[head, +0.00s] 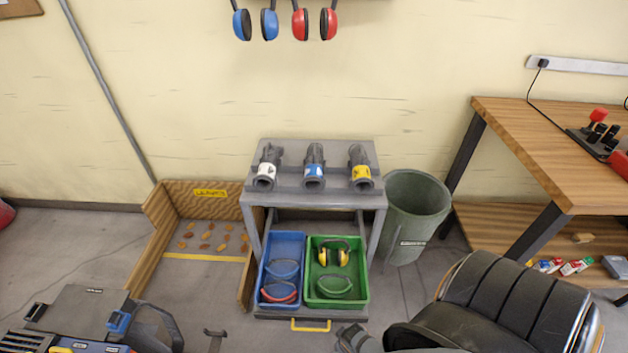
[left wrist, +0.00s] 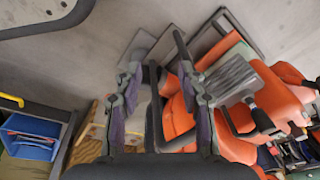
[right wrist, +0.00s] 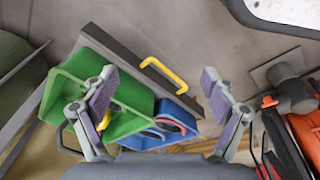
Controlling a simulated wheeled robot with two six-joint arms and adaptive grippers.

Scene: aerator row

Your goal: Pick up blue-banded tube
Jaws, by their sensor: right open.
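The blue-banded tube (head: 314,169) is a dark grey tube with a blue band, in the middle of three tubes on the top of the grey cart (head: 288,146) in the head view. A white-banded tube (head: 267,168) is on its left and a yellow-banded tube (head: 360,168) on its right. My right gripper (right wrist: 160,92) is open and empty, low in front of the cart's lower trays in its wrist view. My left gripper (left wrist: 160,88) has its fingers apart with nothing held, above floor and orange equipment. Neither gripper is near the tubes.
A blue tray (head: 301,236) and a green tray (head: 367,270) sit on the cart's lower shelf, above a yellow handle (head: 310,325). A green bin (head: 417,205) stands right of the cart. A wooden bay (head: 163,207) is at left, a workbench (head: 550,140) at right.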

